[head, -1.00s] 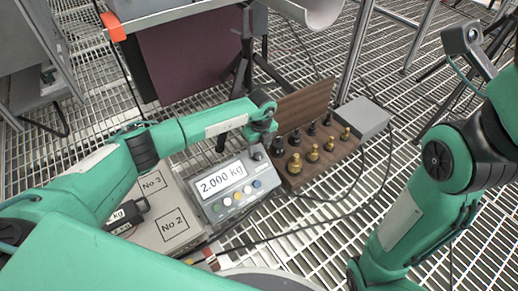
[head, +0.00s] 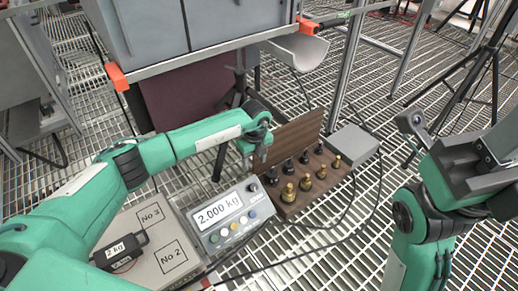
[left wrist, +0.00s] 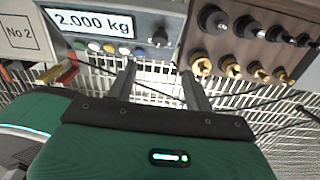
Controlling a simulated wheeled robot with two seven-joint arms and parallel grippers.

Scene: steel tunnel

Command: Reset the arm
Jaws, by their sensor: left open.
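My left arm reaches in from the left. Its gripper (head: 260,155) hangs above the grating by the scale and the weight set, holding nothing. In the left wrist view the two grey fingers (left wrist: 160,82) stand apart with bare grating between them. My right arm (head: 435,205) is folded up at the right edge; the state of its gripper cannot be made out.
The scale (head: 229,215) reads 2.000 kg. A wooden box (head: 291,207) holds brass and black weights. A case (head: 133,220) marked No 2 and No 3 bears a 2 kg weight (head: 121,247). A grey box (head: 352,143) and cables lie on the grating.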

